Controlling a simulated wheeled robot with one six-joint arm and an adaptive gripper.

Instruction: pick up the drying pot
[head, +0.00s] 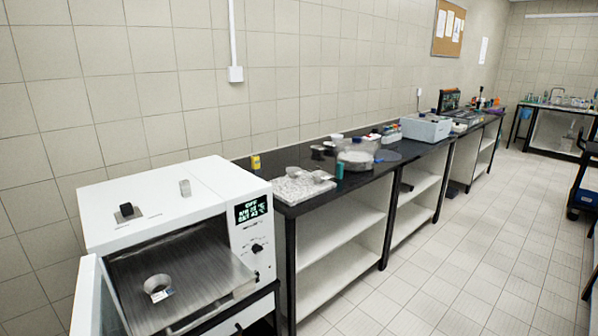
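A small round metal pot with a white and blue label, which looks like the drying pot (156,286), sits upright on the metal shelf (190,270) inside the white oven (200,200). The oven door (92,300) stands open at the left, so the pot shows from the front. The pot is apart from the oven walls. Its inside is too small to read clearly. My gripper is not in view.
A black knob block (127,210) and a small light piece (185,188) are on the oven top. A dark counter (285,206) runs right, with metal dishes on a speckled slab (288,190), a large round sieve pan (358,155) and bottles. The tiled floor (440,260) is clear.

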